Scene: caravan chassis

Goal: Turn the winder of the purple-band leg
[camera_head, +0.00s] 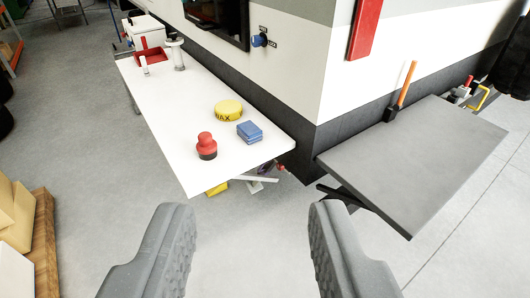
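My gripper (252,218) is open and empty, with its two dark ribbed fingers wide apart over the grey floor in the foreground. Under the near right corner of the white table, beside the caravan's corner, a small part of a leg with a purple-looking patch (265,169) shows. It lies beyond my fingertips. Most of it is hidden by the table top, and I cannot make out its winder.
The white table (180,165) carries a red-topped black item (206,146), a yellow wax tin (228,110) and blue blocks (250,132). Boxes (14,215) stand at left. Floor between is clear.

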